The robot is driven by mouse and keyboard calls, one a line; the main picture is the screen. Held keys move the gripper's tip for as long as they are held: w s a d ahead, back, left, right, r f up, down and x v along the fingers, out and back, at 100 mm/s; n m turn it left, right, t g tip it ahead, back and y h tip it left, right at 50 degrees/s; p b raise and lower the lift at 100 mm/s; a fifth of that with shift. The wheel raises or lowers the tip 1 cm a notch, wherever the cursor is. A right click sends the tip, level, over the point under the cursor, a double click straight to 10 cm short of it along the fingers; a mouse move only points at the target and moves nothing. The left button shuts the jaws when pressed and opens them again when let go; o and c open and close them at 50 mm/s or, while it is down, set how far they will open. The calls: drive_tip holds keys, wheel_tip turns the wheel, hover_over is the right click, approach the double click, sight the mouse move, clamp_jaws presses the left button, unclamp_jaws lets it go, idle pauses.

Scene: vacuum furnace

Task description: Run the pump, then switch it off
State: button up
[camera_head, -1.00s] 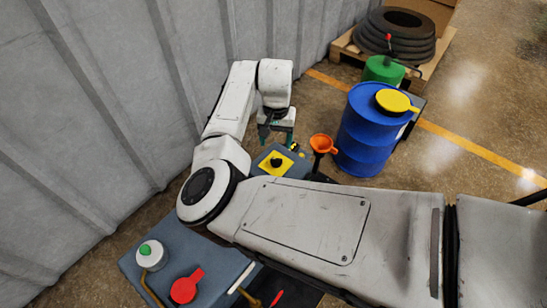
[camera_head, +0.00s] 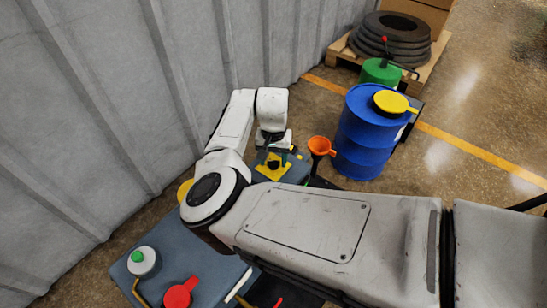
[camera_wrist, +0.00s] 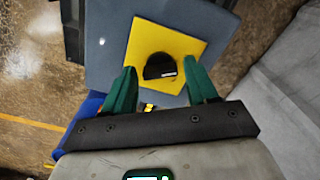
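A round black knob (camera_wrist: 159,66) with a small white mark sits on a yellow square plate (camera_wrist: 178,35), fixed on a blue-grey box (camera_wrist: 100,45). In the head view the yellow plate (camera_head: 266,172) is partly covered by my gripper (camera_head: 276,148). In the wrist view my gripper (camera_wrist: 160,64) is open, with one green finger on each side of the knob and a gap on both sides. I cannot tell how far the fingertips are above the plate. No label shows which thing drives the pump.
A blue drum (camera_head: 367,140) with a yellow lid and an orange funnel (camera_head: 319,147) stand right of the box. A panel nearer me bears a green-topped button (camera_head: 139,257) and a red handle (camera_head: 180,293). A corrugated wall (camera_head: 100,110) runs close on the left.

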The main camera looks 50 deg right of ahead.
drive_tip(key=c, duration=0.8)
drive_tip(key=shift+c, duration=0.2)
drive_tip(key=shift+s+r+p, duration=0.1)
drive_tip(key=shift+r+p, duration=0.15)
drive_tip(key=shift+p, duration=0.8)
drive_tip(key=shift+m+p, duration=0.4)
drive_tip(key=shift+p, duration=0.15)
drive_tip(key=shift+r+m+p, duration=0.1)
drive_tip(key=shift+m+p, duration=0.4)
drive_tip(key=shift+p, duration=0.75)
drive_tip(key=shift+m+p, duration=0.6)
drive_tip(key=shift+p, duration=0.25)
drive_tip(key=m, duration=0.1)
drive_tip(key=m+p, duration=0.1)
drive_tip(key=shift+f+m, duration=0.25)
drive_tip(key=shift+m, duration=0.05)
drive_tip(key=m+p, duration=0.1)
drive_tip(key=m, duration=0.5)
drive_tip(key=shift+m, duration=0.3)
